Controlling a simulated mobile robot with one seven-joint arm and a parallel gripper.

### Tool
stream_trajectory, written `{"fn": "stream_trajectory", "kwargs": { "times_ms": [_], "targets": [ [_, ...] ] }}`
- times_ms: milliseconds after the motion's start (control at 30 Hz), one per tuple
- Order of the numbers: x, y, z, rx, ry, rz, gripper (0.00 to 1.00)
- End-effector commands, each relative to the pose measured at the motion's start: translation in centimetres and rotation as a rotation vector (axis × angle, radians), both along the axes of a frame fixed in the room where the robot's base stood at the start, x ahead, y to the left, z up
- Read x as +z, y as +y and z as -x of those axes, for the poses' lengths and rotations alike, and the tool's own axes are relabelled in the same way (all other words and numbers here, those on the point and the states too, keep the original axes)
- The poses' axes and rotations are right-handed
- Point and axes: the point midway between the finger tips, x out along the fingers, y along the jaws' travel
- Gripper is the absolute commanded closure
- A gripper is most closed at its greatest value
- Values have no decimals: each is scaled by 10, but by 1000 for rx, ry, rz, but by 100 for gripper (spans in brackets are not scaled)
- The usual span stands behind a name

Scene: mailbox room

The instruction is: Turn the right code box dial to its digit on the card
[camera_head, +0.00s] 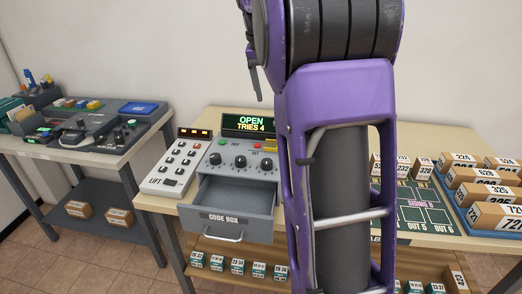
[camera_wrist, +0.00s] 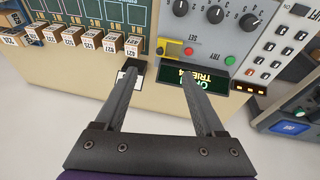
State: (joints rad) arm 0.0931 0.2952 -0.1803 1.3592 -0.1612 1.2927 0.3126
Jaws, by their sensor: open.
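The grey code box (camera_head: 228,168) stands on the table with its drawer pulled out; its display (camera_head: 249,125) reads OPEN, TRIES 4. Its right dial (camera_head: 266,164) is a black knob, right of two like it. The wrist view is upside down, so the right dial (camera_wrist: 181,8) is leftmost at the top edge, partly cut off; its setting is not readable. My gripper (camera_wrist: 158,70) is open and empty, apart from the dials, its fingers towards the display side of the box. A small dark stand with a white face (camera_wrist: 129,78), perhaps the card, lies by one finger; its digits are unreadable.
The open drawer (camera_head: 226,226) juts out in front. Numbered boxes (camera_head: 489,186) in a blue tray stand at right. My arm hides the table right of the code box.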

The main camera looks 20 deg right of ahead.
Motion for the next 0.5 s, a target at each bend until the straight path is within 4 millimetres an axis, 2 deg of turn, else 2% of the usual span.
{"fn": "stream_trajectory", "kwargs": {
  "times_ms": [100,200,367,500],
  "targets": [
    [-8,13,15,-146,64,-168,29],
    [-9,23,22,-205,98,-244,29],
    [-19,27,25,-227,114,-273,29],
    [-42,27,25,-226,115,-272,29]
  ]
}}
